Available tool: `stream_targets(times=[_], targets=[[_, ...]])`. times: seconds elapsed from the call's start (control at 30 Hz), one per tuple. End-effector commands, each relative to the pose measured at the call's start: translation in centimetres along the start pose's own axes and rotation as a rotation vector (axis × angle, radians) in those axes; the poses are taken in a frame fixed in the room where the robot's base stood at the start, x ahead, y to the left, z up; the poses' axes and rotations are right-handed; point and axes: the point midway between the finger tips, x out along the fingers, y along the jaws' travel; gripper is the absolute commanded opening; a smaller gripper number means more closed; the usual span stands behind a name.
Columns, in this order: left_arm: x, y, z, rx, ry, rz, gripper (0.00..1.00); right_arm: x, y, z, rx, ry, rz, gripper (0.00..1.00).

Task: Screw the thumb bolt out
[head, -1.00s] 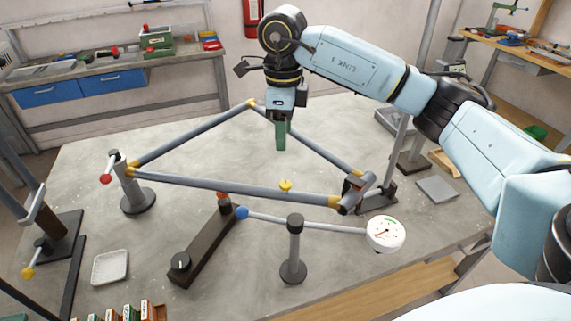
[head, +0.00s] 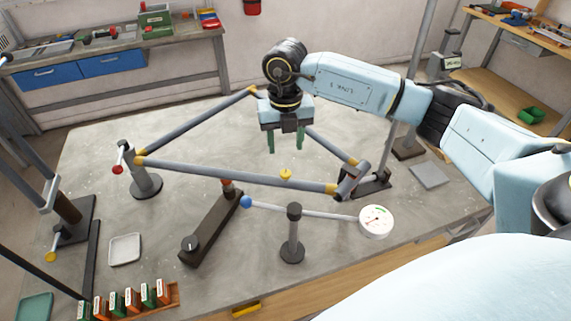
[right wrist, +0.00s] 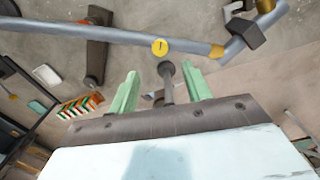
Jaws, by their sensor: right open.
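The yellow thumb bolt (head: 286,174) sits on the front tube of the triangular grey frame (head: 225,177), near the middle. In the right wrist view the thumb bolt (right wrist: 160,46) shows as a yellow disc with a dark mark, just beyond the fingertips. My right gripper (head: 285,145) has green fingers pointing down and hangs above the frame, apart from the bolt. In the right wrist view the gripper (right wrist: 160,70) is open with nothing between its fingers; a post shows farther off through the gap. My left gripper is not in view.
A dark bar (head: 209,232), a clamp stand (head: 145,180) and a white tray (head: 125,249) are to the left. The table's middle back is clear.

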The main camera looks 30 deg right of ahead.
Motion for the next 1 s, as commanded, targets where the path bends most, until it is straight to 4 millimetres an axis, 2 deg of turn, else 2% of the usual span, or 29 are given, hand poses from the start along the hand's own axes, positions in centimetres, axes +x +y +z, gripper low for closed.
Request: stream_targets(times=[0.2,0.4,0.6,0.83,0.87,1.0], targets=[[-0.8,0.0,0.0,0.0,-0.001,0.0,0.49,4.7,0.0,-0.1,-0.001,0.004,-0.001,0.49],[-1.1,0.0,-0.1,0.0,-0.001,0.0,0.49,7.6,0.0,-0.1,-0.002,0.002,0.0,0.49],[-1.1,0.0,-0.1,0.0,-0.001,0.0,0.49,8.7,0.0,0.0,-0.002,0.0,0.0,0.49],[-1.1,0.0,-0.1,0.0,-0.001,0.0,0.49,8.8,0.0,0.0,-0.002,-0.001,0.0,0.49],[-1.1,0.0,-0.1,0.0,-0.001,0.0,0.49,8.8,0.0,0.0,-0.002,-0.001,0.0,0.47],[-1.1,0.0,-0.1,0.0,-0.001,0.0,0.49,8.8,0.0,0.0,-0.002,-0.001,0.0,0.29]])
